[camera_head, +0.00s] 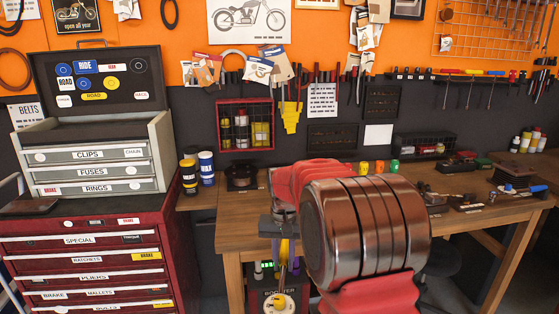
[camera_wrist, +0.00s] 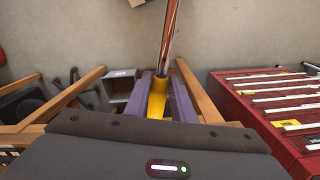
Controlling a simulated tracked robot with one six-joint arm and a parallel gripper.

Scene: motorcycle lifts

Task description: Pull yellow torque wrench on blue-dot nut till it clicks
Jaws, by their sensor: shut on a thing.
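The yellow torque wrench (camera_wrist: 157,98) is between the two purple fingers of my gripper (camera_wrist: 160,100) in the wrist view. My gripper is shut on its yellow handle. Its shiny metal shaft runs from the handle to the top edge of that view, so the far end is out of sight. In the head view my gripper (camera_head: 284,252) is low, in front of the workbench's near edge, and my arm hides part of that area. The blue-dot nut is not visible in either view.
A red drawer cabinet (camera_head: 85,262) stands left of the wooden workbench (camera_head: 237,205). It shows at right in the wrist view (camera_wrist: 270,105). A dark box lettered like "BOOSTER" (camera_head: 268,302) is below my gripper. Bare floor (camera_wrist: 235,35) shows in the wrist view.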

